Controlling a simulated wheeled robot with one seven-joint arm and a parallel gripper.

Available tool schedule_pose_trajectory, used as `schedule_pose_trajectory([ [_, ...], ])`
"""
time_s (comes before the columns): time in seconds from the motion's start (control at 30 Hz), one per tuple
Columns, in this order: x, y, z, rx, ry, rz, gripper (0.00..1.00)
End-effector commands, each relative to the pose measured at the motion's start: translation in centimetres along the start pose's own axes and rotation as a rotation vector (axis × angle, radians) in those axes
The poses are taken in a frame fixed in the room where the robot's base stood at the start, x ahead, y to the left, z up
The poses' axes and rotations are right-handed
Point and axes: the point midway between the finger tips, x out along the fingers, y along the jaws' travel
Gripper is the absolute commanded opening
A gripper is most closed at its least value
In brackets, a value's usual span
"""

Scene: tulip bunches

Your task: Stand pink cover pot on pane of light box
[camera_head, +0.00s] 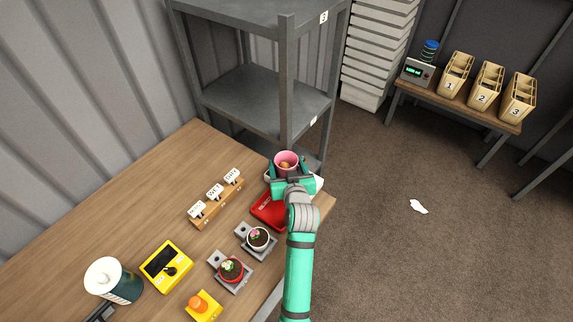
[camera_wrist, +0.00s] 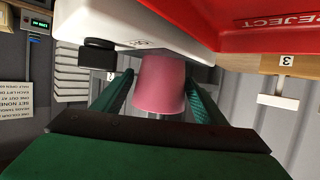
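The pink cover pot (camera_head: 287,157) stands upright at the far right corner of the table, with something brownish inside it. In the wrist view, which is upside down, the pot (camera_wrist: 160,85) has its narrow base against or very close to the white light box (camera_wrist: 125,20). Whether they touch is hard to tell. In the head view, my gripper and the pot cover most of the light box (camera_head: 318,184). My gripper (camera_head: 290,174) has one finger on each side of the pot. The fingers look open, with a gap on one side and the other finger close to the pot. The pane is hidden.
A red reject tray (camera_head: 266,212) lies just before the light box. A grey shelf (camera_head: 262,98) rises close behind the pot.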

Motion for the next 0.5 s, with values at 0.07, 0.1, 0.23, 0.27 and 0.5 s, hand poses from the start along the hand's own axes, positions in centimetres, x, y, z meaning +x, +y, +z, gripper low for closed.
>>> schedule_pose_trajectory([
  [0.07, 0.0, 0.0, -0.1, 0.0, 0.0, 0.001, 0.74],
  [0.1, 0.0, 0.0, 0.0, 0.0, 0.0, 0.001, 0.74],
  [0.23, 0.0, 0.0, -0.1, 0.0, 0.0, 0.0, 0.74],
  [0.27, 0.0, 0.0, -0.1, 0.0, 0.0, 0.0, 0.74],
  [0.5, -1.4, 0.0, -0.3, 0.001, 0.0, 0.001, 0.74],
])
